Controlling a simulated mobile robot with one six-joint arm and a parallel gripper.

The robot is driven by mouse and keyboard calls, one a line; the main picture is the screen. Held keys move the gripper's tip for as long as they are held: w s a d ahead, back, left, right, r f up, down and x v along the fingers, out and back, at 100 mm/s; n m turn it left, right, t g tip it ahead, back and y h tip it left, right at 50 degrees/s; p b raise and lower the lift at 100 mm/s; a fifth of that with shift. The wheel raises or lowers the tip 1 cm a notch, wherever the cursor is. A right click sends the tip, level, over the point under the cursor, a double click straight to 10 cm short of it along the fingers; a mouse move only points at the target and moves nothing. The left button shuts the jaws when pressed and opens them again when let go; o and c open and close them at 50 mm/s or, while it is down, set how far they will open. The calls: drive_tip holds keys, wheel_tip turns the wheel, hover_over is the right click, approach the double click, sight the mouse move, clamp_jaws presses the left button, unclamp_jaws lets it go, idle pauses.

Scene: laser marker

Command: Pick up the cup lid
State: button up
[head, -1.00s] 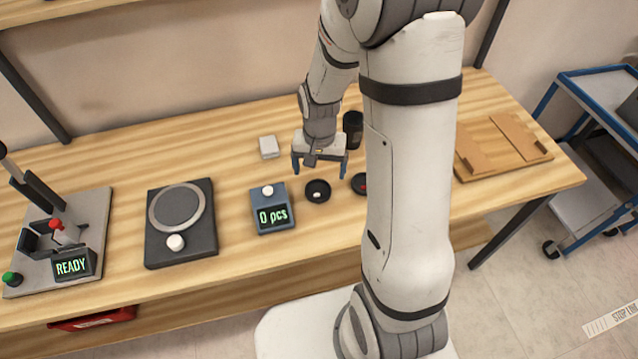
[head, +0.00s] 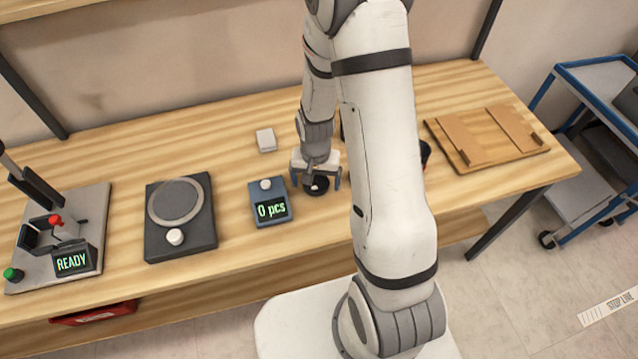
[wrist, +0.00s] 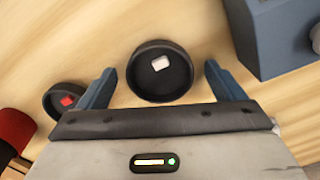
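A round black lid-like piece with a raised rim and a small white piece at its middle lies on the bench; it shows in the head view (head: 317,192) and the wrist view (wrist: 137,86). I take it for the cup lid. A second such black piece with a red centre (wrist: 55,112) lies to its left in the wrist view and is hidden behind my arm in the head view. My gripper (head: 316,180) is open and low over the white-centred lid. In the wrist view its fingers (wrist: 160,76) stand apart on either side of it, with gaps.
A blue counter reading "0 pcs" (head: 271,209) stands close left of my gripper. A black and red item (head: 425,152) is partly hidden by my arm. A small white block (head: 266,139), a dark scale (head: 190,245) and a wooden board (head: 480,143) lie farther off.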

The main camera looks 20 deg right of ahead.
drive_tip(key=c, duration=1)
drive_tip(key=shift+r, duration=0.1)
